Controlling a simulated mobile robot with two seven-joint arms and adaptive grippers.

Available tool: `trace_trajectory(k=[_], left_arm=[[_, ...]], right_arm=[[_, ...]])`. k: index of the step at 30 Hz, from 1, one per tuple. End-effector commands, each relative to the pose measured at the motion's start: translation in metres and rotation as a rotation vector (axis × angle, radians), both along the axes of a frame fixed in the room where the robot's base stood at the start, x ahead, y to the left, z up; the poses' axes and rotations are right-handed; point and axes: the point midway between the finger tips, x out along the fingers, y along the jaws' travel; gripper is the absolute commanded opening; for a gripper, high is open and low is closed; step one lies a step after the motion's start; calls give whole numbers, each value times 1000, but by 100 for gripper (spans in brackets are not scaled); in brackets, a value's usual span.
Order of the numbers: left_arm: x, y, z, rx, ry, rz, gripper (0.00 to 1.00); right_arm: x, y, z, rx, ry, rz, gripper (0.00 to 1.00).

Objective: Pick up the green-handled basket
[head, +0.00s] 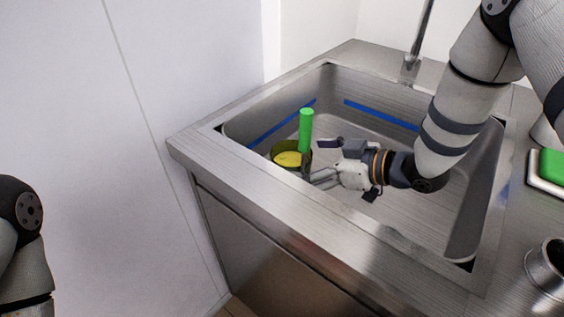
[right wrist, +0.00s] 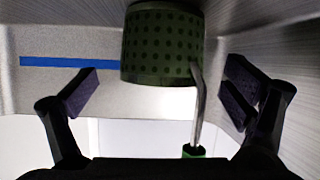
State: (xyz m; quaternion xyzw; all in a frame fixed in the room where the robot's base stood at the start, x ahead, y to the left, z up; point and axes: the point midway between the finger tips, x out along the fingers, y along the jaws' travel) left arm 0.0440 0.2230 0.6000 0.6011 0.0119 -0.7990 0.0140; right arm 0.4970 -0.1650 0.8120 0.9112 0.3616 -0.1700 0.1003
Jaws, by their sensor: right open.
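The basket (head: 288,159) sits in the left part of the steel sink, with something yellow showing inside it. Its green handle (head: 306,130) stands upright above it. In the right wrist view the basket (right wrist: 162,45) is a dark, perforated cup. A bent metal rod (right wrist: 198,105) runs from it to the green handle (right wrist: 193,151). My right gripper (head: 319,160) is inside the sink, just right of the basket, with its fingers pointing left towards it. Its fingers (right wrist: 160,93) are spread wide, and the rod shows between them, nearer the right finger. My left gripper is out of view.
The sink (head: 255,174) has steel walls and a raised rim around the gripper. Blue strips (head: 380,114) mark its inner walls. A faucet (head: 412,65) stands behind. A metal cup (head: 547,268) and a green-topped tray (head: 549,168) are on the right counter.

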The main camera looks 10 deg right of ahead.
Motion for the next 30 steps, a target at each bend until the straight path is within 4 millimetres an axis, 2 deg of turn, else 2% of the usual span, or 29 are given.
trace_trajectory(k=[1,3,7,13,14,21,22,30], left_arm=[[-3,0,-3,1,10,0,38],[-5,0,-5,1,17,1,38],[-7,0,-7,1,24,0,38],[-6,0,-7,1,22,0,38],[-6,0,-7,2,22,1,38],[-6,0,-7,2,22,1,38],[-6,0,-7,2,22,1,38],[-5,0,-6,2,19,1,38]], right_arm=[[4,8,-10,0,7,3,94],[12,17,-17,0,6,2,94],[24,26,-21,0,2,0,94],[25,27,-19,1,0,0,94],[25,27,-19,1,0,0,92],[25,27,-19,1,0,0,38],[25,27,-19,1,0,0,35],[26,27,-14,1,-3,0,35]])
